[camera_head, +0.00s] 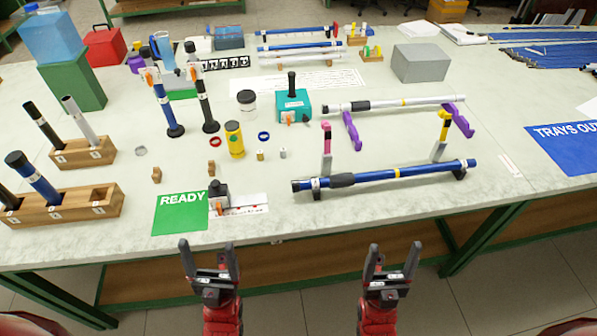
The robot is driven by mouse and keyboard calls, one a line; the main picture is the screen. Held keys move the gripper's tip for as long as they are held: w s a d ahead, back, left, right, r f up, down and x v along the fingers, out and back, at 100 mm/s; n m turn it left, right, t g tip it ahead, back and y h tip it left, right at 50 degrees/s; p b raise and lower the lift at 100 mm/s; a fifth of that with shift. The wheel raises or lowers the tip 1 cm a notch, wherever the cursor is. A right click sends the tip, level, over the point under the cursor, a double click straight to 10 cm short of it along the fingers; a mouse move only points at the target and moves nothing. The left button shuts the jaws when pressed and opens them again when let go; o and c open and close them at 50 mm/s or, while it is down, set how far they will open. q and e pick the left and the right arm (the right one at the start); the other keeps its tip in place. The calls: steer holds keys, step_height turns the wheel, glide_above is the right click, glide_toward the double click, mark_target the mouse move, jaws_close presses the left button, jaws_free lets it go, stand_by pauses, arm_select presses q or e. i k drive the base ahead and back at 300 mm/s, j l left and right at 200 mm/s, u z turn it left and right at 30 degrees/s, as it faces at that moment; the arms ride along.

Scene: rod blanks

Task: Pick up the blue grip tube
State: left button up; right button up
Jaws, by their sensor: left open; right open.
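A long blue tube with a black grip section (400,173) lies across black supports at the front right of the table, with a pink and a yellow clamp-like piece behind it. Another blue tube with a black end (42,188) leans in a wooden block (75,204) at the left. A third blue tube (165,108) stands on a black foot left of the middle. I cannot tell which one is meant. My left gripper (208,252) is open and empty before the table's front edge, below the READY mat. My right gripper (393,252) is open and empty there too, below the lying tube.
The green READY mat (170,222) lies at the front edge. A white-and-black tube (425,101) lies on purple supports behind the blue one. A yellow can (234,142), teal box (290,100) and grey box (421,64) stand behind. The front right tabletop is mostly clear.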

mark_target(419, 170)
steer(key=i+l+u, duration=0.1)
steer(key=l, duration=0.25)
steer(key=i+l+u, duration=0.1)
steer(key=i+l, duration=0.15)
steer(key=i+l+u, duration=0.15)
steer(key=l, duration=0.3)
